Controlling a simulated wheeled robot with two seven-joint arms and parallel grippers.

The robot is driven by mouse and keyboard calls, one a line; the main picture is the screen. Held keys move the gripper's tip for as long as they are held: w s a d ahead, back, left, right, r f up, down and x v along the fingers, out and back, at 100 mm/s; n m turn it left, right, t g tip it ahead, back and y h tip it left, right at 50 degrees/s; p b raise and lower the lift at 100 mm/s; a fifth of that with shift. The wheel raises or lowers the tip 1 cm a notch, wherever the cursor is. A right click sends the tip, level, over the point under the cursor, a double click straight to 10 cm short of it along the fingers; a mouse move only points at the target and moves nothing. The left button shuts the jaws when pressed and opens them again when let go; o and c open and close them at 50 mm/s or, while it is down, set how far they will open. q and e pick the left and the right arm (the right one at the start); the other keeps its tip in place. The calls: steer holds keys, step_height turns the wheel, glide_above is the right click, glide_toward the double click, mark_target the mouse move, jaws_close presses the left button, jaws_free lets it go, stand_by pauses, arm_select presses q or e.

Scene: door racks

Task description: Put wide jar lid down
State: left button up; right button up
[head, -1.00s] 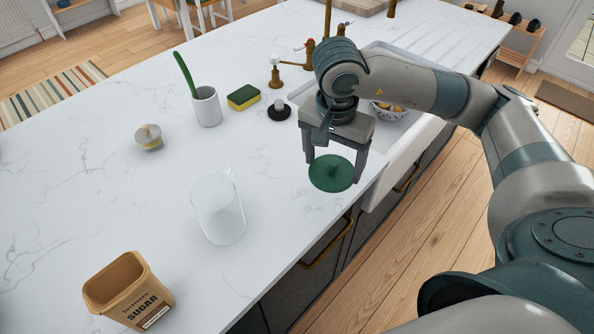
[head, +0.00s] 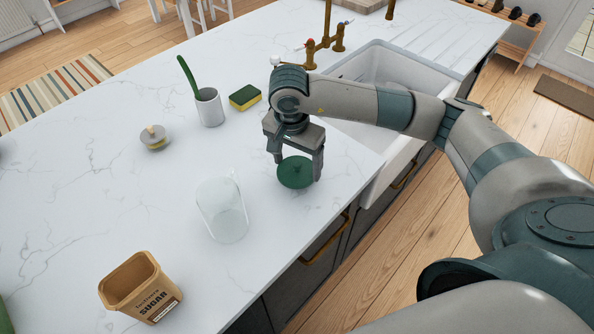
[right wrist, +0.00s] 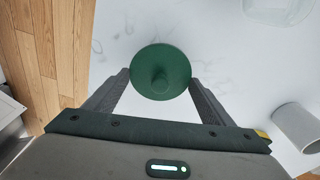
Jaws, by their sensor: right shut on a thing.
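The green round lid (head: 295,173), with a small central knob, is between the two fingers of my right gripper (head: 297,168), which is shut on its rim. The lid lies flat and knob-up, over or on the white counter near its front edge; I cannot tell whether it touches. In the right wrist view the lid (right wrist: 160,62) sits between the fingertips (right wrist: 160,80). A clear glass jar (head: 223,212) stands on the counter, left of and nearer than the lid. My left gripper is not in view.
A brown sugar tin (head: 142,288) stands at the near left. A grey round lid with a knob (head: 154,138), a white cup (head: 209,107) with a green handle in it and a sponge (head: 245,97) are farther back. A white sink (head: 400,70) is right.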

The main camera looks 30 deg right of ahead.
mark_target(297, 173)
step_height(297, 173, down, 2)
steer(key=shift+f+p, duration=0.25)
steer(key=shift+p, duration=0.65)
steer(key=shift+f, duration=0.6)
steer(key=shift+f, duration=0.1)
steer(key=shift+f, duration=0.15)
steer(key=o, duration=1)
steer(key=shift+o, duration=0.2)
